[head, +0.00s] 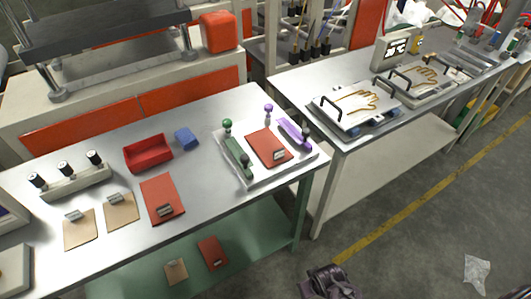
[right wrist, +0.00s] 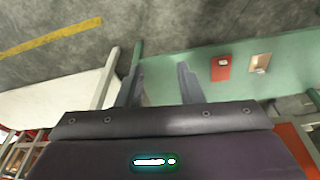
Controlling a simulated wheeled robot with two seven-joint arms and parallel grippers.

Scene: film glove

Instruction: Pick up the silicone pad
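Flat red pads with metal clips, which look like the silicone pad, show in the head view: one (head: 160,190) lies bare on the steel table, and one (head: 265,143) lies in a white tray. A smaller red pad (head: 209,247) is on the green lower shelf and also shows in the right wrist view (right wrist: 221,65). I cannot tell which one the task names. My right gripper (right wrist: 159,86) is open and empty, its two fingers apart, away from the pads. Its dark purple body shows at the bottom of the head view. My left gripper is not in view.
The white tray (head: 291,172) also holds green and purple handled tools. A red bin (head: 148,153), a blue block (head: 186,139) and tan pads (head: 80,236) share the table (head: 205,205). A second bench (head: 334,131) stands to the right. Open floor lies in front.

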